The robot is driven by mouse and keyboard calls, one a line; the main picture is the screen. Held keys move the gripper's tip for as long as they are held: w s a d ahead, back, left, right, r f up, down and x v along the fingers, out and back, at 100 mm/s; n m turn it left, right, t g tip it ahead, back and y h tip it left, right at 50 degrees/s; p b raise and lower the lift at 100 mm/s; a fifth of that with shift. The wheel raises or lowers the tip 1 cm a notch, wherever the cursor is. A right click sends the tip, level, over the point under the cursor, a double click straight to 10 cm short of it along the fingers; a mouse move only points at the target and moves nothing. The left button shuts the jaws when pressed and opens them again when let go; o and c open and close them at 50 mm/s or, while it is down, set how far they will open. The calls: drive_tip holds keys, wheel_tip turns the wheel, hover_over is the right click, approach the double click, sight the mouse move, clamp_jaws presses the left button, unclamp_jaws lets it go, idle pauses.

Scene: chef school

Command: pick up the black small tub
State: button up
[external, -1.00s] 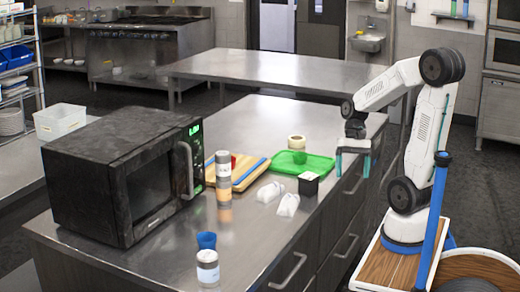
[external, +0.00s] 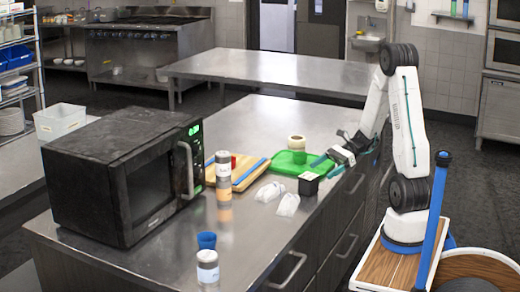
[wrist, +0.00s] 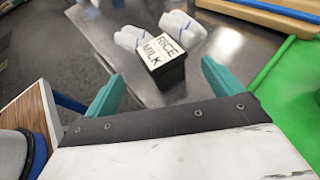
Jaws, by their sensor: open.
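The black small tub (external: 308,184) stands upright on the steel counter near its right edge, in front of the green tray. In the wrist view the tub (wrist: 170,73) has black sides and a pale top label reading "RICE MILK". My gripper (external: 325,167) is open and empty, just behind and to the right of the tub. In the wrist view its two teal fingers (wrist: 162,82) are spread, with the tub ahead between them, nearer the right finger. I see no contact with the tub.
Two white wrapped items (external: 279,197) lie just left of the tub. The green tray (external: 284,169) with a tape-like roll (external: 296,142) is behind it. A cutting board (external: 247,175), a shaker (external: 223,170) and a microwave (external: 125,170) are farther left.

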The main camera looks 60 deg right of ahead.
sight(311, 175)
drive_tip(key=x, duration=0.5)
drive_tip(key=shift+w+r, duration=0.15)
drive_tip(key=shift+r, duration=0.2)
drive_tip(key=c, duration=1.4)
